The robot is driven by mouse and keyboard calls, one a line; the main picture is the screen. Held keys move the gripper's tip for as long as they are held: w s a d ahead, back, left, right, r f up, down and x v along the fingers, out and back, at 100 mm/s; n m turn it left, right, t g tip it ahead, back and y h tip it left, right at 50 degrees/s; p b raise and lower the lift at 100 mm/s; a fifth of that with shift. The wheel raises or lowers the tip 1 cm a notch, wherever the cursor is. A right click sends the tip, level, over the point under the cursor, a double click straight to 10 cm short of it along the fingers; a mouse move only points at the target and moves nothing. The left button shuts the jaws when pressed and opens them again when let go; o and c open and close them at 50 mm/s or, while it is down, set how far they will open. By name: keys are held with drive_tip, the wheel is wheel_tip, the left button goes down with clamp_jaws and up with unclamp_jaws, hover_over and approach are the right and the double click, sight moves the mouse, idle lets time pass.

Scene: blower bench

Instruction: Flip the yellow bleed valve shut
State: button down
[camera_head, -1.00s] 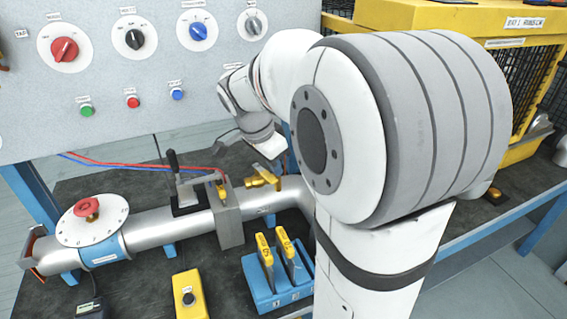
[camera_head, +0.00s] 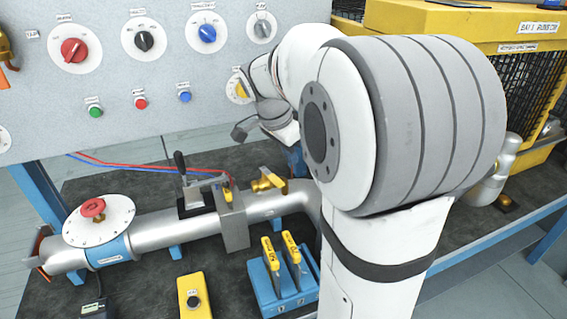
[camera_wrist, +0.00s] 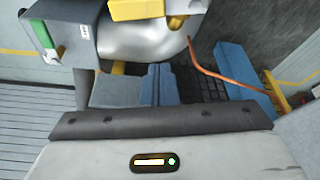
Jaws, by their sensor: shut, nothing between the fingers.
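The yellow bleed valve (camera_head: 268,182) sits on the silver pipe, right of the grey block, in the head view. Its small lever slants up to the left. My wrist is above and behind the valve, apart from it; the fingertips are hidden in that view. In the wrist view my gripper (camera_wrist: 159,85) is shut and empty, its two fingers side by side. A yellow piece (camera_wrist: 150,9) shows at the top of that view by a silver pipe section (camera_wrist: 145,42); I cannot tell whether it is the valve's lever.
A clamp with a black handle (camera_head: 181,165) stands left of the grey block (camera_head: 233,222). A red knob (camera_head: 93,208) tops a white dial. A blue holder (camera_head: 268,296) with yellow-topped pieces stands in front. The knob panel (camera_head: 100,100) rises behind.

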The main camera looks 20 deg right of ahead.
drive_tip(key=v, duration=0.8)
drive_tip(key=shift+s, duration=0.1)
drive_tip(key=n+t+y+p, duration=0.1)
drive_tip(key=n+y+p, duration=0.15)
drive_tip(key=n, duration=0.55)
approach(276, 180)
drive_tip(key=s+a+f, duration=0.2)
drive_tip(key=s, duration=0.2)
drive_tip(key=s+a+f+n, duration=0.1)
drive_tip(key=s+n, duration=0.1)
drive_tip(key=s, duration=0.1)
drive_tip(key=s+a+f+n+y+p, duration=0.1)
drive_tip(key=s+a+f+n, duration=0.1)
drive_tip(key=s+n, duration=0.1)
drive_tip(key=s+a+f+n+p, duration=0.1)
drive_tip(key=s+f+n, duration=0.1)
drive_tip(key=s, duration=0.1)
drive_tip(key=shift+a+n+t, duration=0.25)
drive_tip(key=shift+n+t, duration=0.05)
drive_tip(key=shift+t, duration=0.1)
drive_tip(key=w+d+r+m+g+y+p, duration=0.3)
drive_tip(key=w+d+r+m+p, duration=0.5)
drive_tip(key=w+d+r+m, duration=0.9)
drive_tip(key=s+a+f, duration=0.1)
drive_tip(key=a+f, duration=0.2)
drive_tip(key=f, duration=0.6)
drive_tip(key=a+f+n, duration=0.1)
drive_tip(key=a+f, duration=0.2)
drive_tip(key=f, duration=0.6)
drive_tip(key=shift+s, duration=0.4)
